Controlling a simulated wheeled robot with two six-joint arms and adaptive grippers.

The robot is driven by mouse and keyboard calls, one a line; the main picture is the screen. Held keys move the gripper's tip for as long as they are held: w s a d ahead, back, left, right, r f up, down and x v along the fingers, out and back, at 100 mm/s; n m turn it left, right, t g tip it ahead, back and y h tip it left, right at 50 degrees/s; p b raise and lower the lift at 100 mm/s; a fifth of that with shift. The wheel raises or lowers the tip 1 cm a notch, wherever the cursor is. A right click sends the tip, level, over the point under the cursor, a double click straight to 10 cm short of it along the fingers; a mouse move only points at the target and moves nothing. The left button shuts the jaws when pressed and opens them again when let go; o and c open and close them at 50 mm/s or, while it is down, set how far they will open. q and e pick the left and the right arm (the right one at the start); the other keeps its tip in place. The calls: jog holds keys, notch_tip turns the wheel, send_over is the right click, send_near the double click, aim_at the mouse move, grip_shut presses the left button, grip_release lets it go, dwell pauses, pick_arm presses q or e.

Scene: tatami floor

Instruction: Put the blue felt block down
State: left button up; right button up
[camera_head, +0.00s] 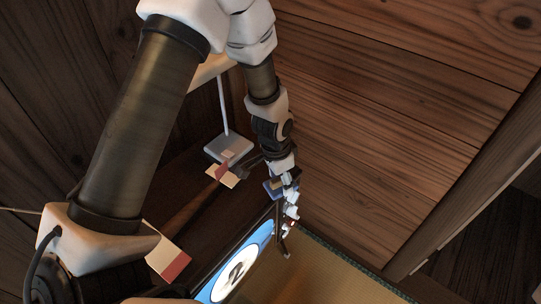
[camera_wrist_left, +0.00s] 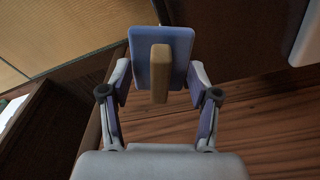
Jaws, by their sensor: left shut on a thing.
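The blue felt block (camera_wrist_left: 182,55) has a tan wooden grip bar (camera_wrist_left: 160,72) on its face. In the left wrist view my left gripper (camera_wrist_left: 160,78) is shut on it, with one finger at each side. In the head view the block (camera_head: 272,188) is a small blue patch beside my left gripper (camera_head: 288,198), partly hidden by the fingers. The gripper hangs down near the edge of a dark wooden surface. I cannot tell whether the block touches anything below it. My right gripper is not in view.
A grey lamp base (camera_head: 229,148) with a white pole stands behind the gripper. Red and cream pieces lie near it (camera_head: 222,176) and at lower left (camera_head: 169,258). A blue panel with a round white picture (camera_head: 237,272) is below, beside tatami (camera_head: 325,280). A plank wall (camera_head: 400,120) rises at right.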

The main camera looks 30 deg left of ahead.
pick_arm(q)
jog(key=w+a, duration=0.3)
jog(key=a, duration=0.1)
jog(key=w+a+f, duration=0.1)
jog(key=w+a, duration=0.1)
jog(key=shift+w+a+p, duration=0.3)
jog(key=shift+a+p, duration=0.05)
jog(key=shift+a, duration=0.05)
jog(key=f, duration=0.3)
jog(key=shift+w+a, duration=0.15)
jog(key=shift+a, duration=0.05)
jog(key=shift+w+f, duration=0.1)
jog(key=shift+f, duration=0.25)
jog(key=shift+f, duration=0.1)
jog(key=o, duration=1.1)
jog(key=shift+o, duration=0.2)
notch_tip(320, 180, up, 12)
jog(key=s, duration=0.1)
jog(key=shift+s+a, duration=0.2)
jog(key=shift+a, duration=0.1)
